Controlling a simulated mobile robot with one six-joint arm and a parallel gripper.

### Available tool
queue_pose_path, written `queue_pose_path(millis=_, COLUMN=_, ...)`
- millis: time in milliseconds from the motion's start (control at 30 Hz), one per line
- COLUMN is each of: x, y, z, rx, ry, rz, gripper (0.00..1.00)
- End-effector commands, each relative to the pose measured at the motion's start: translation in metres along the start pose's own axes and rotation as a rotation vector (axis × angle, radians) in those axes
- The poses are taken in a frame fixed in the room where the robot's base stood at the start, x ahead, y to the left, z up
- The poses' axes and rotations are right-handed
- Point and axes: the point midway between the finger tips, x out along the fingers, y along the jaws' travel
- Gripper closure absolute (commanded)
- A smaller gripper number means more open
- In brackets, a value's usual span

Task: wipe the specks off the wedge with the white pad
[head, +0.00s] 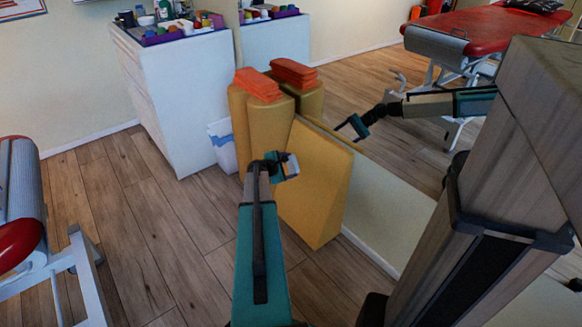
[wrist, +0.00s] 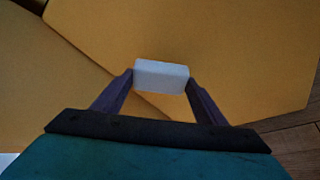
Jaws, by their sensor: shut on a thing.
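The wedge (head: 318,190) is a large yellow-orange foam block standing on the floor against the mirror. Its broad face also fills much of the wrist view (wrist: 235,45). My gripper (head: 287,166) is in front of the wedge's upper left part. It is shut on the white pad (wrist: 161,75), a small white block held between both fingertips. The pad (head: 293,164) shows small in the head view. The pad lies over the wedge face in the wrist view; I cannot tell whether it touches. I can make out no specks on the visible face.
Yellow bolsters (head: 268,125) with folded orange items (head: 257,84) on top stand left of the wedge. Behind are a white-blue bin (head: 222,146) and a white cabinet (head: 180,105). A treatment table (head: 22,215) stands left. The mirror (head: 395,215) reflects the room. Floor between is clear.

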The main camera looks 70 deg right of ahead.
Motion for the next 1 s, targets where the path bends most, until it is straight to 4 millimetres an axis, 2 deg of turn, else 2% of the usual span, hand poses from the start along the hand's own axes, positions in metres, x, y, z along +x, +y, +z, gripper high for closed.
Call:
queue_pose_path(millis=433, x=-0.028, y=0.000, z=-0.011, rx=-0.001, ry=0.001, rz=0.001, gripper=0.52)
queue_pose_path(millis=1000, x=-0.034, y=0.000, z=-0.014, rx=0.000, ry=0.000, rz=0.000, gripper=0.52)
